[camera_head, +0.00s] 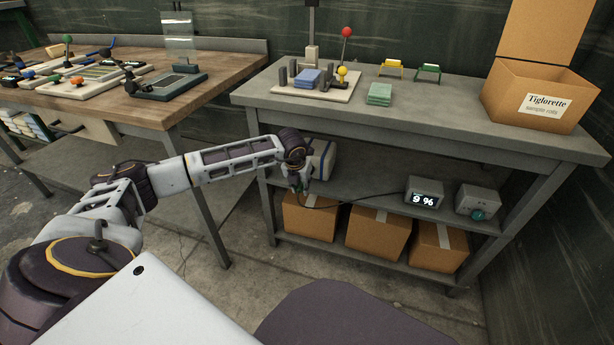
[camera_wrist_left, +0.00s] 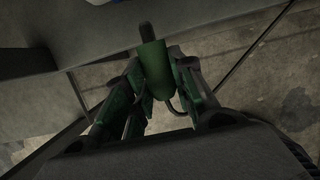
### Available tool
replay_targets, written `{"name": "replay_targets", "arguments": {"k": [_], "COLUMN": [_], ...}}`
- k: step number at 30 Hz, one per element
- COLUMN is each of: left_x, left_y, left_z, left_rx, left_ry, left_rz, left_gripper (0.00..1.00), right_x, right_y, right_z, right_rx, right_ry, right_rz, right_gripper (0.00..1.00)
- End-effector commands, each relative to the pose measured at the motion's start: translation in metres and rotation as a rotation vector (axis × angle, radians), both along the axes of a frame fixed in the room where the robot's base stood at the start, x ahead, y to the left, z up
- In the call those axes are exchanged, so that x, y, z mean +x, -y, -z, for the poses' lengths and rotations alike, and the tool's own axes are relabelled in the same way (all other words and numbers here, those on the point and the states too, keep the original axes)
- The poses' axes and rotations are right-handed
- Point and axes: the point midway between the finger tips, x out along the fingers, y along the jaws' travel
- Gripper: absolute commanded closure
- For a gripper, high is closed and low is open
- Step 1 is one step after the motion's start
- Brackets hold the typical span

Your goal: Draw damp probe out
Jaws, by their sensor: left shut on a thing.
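The damp probe's green handle (camera_wrist_left: 153,70) sits between the fingers of my left gripper (camera_wrist_left: 152,100) in the left wrist view. A grey part sticks out of the handle's far end. In the head view my left gripper (camera_head: 301,184) hangs at the front edge of the middle shelf, just in front of a white package with a blue band (camera_head: 322,158). The fingers are shut on the probe. I cannot tell whether the probe's tip is inside the package. A dark cable (camera_head: 365,198) runs from the gripper to a meter (camera_head: 424,196) reading 9 %. My right gripper is not in view.
The middle shelf (camera_head: 375,180) also carries a grey box with a teal knob (camera_head: 477,202). Cardboard boxes (camera_head: 378,235) stand on the lower shelf. The bench top (camera_head: 440,118) is above the gripper. A table post (camera_head: 267,198) stands close left of it.

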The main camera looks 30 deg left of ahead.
Motion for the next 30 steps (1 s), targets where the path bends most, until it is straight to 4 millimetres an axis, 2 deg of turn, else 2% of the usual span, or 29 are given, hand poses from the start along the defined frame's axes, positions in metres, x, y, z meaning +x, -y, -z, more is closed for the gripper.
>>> {"name": "replay_targets", "arguments": {"k": [30], "left_x": [-0.042], "left_y": [0.010], "left_z": [0.000], "left_rx": [0.000], "left_ry": [-0.001], "left_rz": [0.000], "left_gripper": [1.00], "right_x": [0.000], "right_y": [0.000], "right_z": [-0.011], "right_rx": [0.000], "right_ry": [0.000], "right_rz": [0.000], "right_gripper": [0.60]}}
